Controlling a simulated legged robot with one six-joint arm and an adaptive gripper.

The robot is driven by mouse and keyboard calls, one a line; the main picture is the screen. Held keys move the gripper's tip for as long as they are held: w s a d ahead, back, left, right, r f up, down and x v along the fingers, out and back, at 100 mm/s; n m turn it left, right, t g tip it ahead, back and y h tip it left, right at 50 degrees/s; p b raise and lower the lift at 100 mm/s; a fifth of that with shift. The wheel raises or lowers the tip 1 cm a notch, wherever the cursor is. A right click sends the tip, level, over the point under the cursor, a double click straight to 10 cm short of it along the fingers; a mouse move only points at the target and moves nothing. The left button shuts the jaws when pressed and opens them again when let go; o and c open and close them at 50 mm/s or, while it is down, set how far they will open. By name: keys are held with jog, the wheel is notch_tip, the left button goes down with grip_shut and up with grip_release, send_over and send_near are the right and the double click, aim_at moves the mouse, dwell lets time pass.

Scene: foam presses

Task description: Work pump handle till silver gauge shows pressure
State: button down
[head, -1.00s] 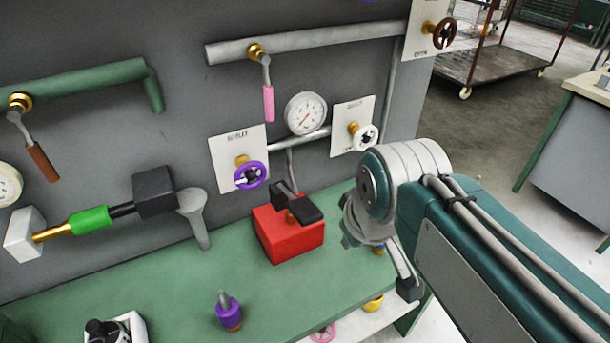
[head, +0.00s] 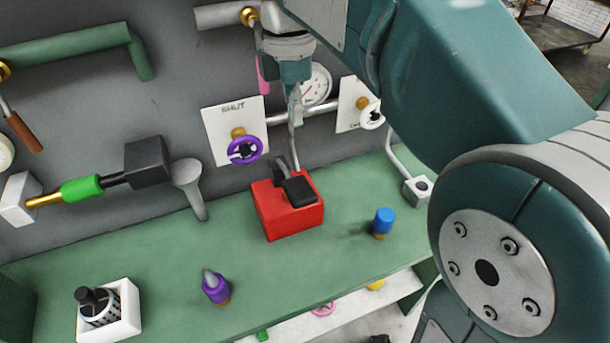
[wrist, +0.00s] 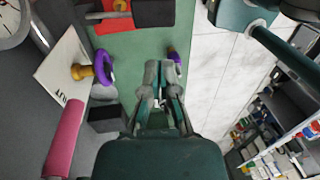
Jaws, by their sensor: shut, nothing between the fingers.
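The pump is a red block (head: 290,218) on the green bench, with a black handle (head: 299,190) on top. Its red body (wrist: 108,22) and black handle (wrist: 153,12) also show at the top of the wrist view. The silver gauge (head: 319,84) is on the wall pipe above, partly hidden by my wrist; part of its dial (wrist: 12,22) shows in the wrist view. Its reading is too small to tell. My gripper (head: 295,116) points down above the pump, apart from its handle. In the wrist view its fingers (wrist: 160,100) are together and empty.
A purple valve wheel (head: 245,150) and a white one (head: 372,116) are on the wall panels. A pink lever (wrist: 65,138) hangs close to my gripper. A purple-capped fitting (head: 215,288) and a blue-capped one (head: 383,222) stand on the bench. Bench space before the pump is clear.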

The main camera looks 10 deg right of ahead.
send_near(299, 192)
jog(key=f, duration=0.5)
jog(key=s+f, duration=0.1)
jog(key=f, duration=0.1)
jog(key=shift+f, duration=0.35)
jog(key=shift+d, duration=0.1)
